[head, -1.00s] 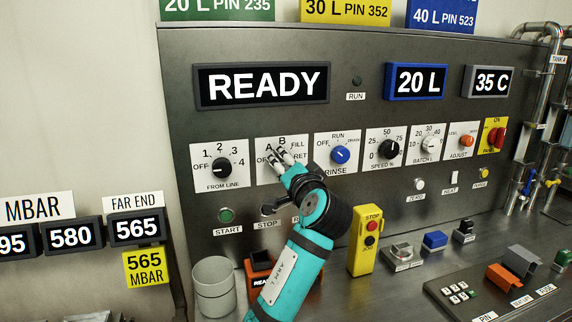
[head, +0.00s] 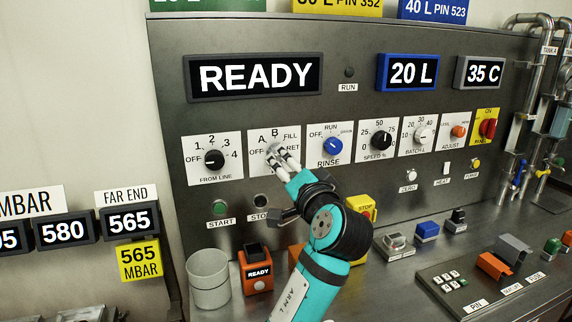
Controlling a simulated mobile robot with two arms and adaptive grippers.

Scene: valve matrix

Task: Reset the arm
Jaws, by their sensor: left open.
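My left gripper (head: 279,156) is at the A/B/FILL/RET selector plate (head: 292,132) on the grey control panel (head: 330,37). Its two pale fingers are open and slightly apart, in front of the plate's middle. The fingers cover the selector's knob, so I cannot tell whether they touch it or which way it points. My teal and black left arm reaches up to the panel from the bottom of the head view. My right gripper is not in view.
An orange READY box (head: 255,277) and a grey cup (head: 209,280) stand left of my arm. A yellow STOP pendant (head: 362,204) is partly hidden behind it. The FROM LINE dial (head: 214,159) and blue RINSE knob (head: 333,146) flank the gripper. Bench space right of my arm is partly clear.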

